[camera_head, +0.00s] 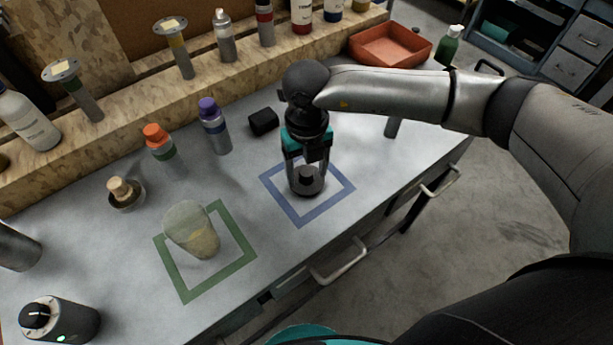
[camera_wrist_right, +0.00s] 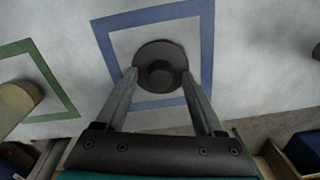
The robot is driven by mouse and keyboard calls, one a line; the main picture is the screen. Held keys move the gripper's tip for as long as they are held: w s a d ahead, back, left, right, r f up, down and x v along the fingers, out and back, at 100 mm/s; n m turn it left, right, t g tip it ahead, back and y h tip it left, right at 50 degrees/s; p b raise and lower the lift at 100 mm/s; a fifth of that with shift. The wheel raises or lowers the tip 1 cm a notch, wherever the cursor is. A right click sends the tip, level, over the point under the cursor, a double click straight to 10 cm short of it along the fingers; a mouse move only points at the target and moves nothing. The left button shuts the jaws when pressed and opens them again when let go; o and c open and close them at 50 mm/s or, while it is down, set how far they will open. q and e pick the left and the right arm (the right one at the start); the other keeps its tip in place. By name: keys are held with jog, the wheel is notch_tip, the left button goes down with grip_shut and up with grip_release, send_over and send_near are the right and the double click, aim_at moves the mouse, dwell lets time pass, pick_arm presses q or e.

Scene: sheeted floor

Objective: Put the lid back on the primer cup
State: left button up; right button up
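The primer cup (camera_head: 192,232), translucent with yellowish contents, stands open-topped inside the green square outline on the bench; part of it shows at the left of the right wrist view (camera_wrist_right: 17,103). The lid (camera_head: 308,188), a dark round disc with a central knob, lies inside the blue square outline; it also shows in the right wrist view (camera_wrist_right: 160,52). My right gripper (camera_head: 307,170) points down over the lid. My left gripper is not in view.
A purple-capped bottle (camera_head: 214,127), an orange-capped bottle (camera_head: 161,147), a small corked jar (camera_head: 124,194) and a black block (camera_head: 263,122) stand behind the squares. A black knobbed device (camera_head: 58,321) is at front left. Bench between the squares is clear.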

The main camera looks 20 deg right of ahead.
aim_at(307, 172)
grip_shut()
dwell(0.3)
jog(key=shift+r, duration=0.1)
notch_tip(307, 172, up, 20)
jog(key=p, duration=0.2)
dwell(0.5)
